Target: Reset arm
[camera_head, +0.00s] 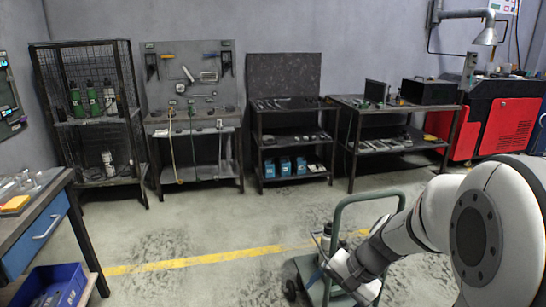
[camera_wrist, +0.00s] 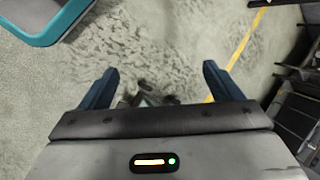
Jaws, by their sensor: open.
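My gripper (camera_wrist: 158,80) shows in the wrist view with its two dark blue fingers spread wide apart. It is open, and nothing is held between the fingers. Beyond the fingers I see grey concrete floor and a small dark, blurred shape that I cannot identify. In the head view my white arm (camera_head: 415,228) reaches in from the right, bent down and to the left. Its end is low, in front of the green-grey cart (camera_head: 341,215), and the fingertips are hard to make out there.
A workbench (camera_head: 45,205) with a blue drawer stands at left, a blue bin (camera_head: 50,285) below it. A wire-mesh rack (camera_head: 90,120), tool bench (camera_head: 195,125), shelves (camera_head: 290,125), worktable (camera_head: 395,108) and red machine (camera_head: 490,128) line the wall. A yellow line (camera_head: 190,262) crosses open floor.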

